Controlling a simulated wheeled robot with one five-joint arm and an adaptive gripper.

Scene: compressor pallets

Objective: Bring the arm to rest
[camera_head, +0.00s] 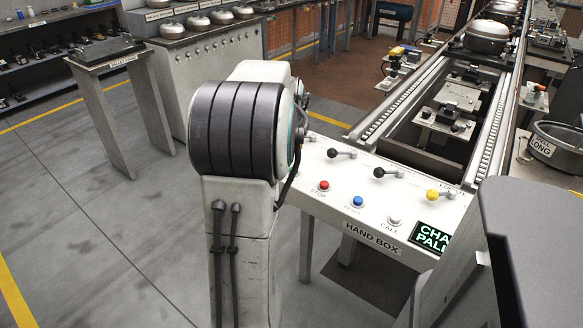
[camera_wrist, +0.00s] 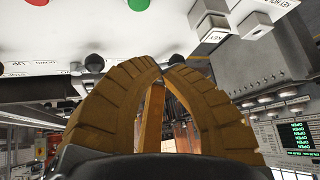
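My gripper (camera_wrist: 166,68) shows in the wrist view with two brown ribbed fingers. Their tips meet or nearly meet, and I see nothing held between them. My arm (camera_head: 240,130) rises upright in the middle of the head view, in front of the hand box panel (camera_head: 372,237); the gripper itself is hidden there. In the wrist view a white panel (camera_wrist: 120,35) lies beyond the fingers, with a red button (camera_wrist: 37,2), a green button (camera_wrist: 133,4) and black knobs (camera_wrist: 94,62). I cannot tell the distance from the fingertips to it.
The panel has a red stop button (camera_head: 323,186), a blue reset button (camera_head: 357,201), a white call button (camera_head: 394,220) and black levers (camera_head: 379,172). A roller conveyor (camera_head: 400,100) runs behind it. A small table (camera_head: 105,60) stands at left. The floor (camera_head: 90,220) at left is clear.

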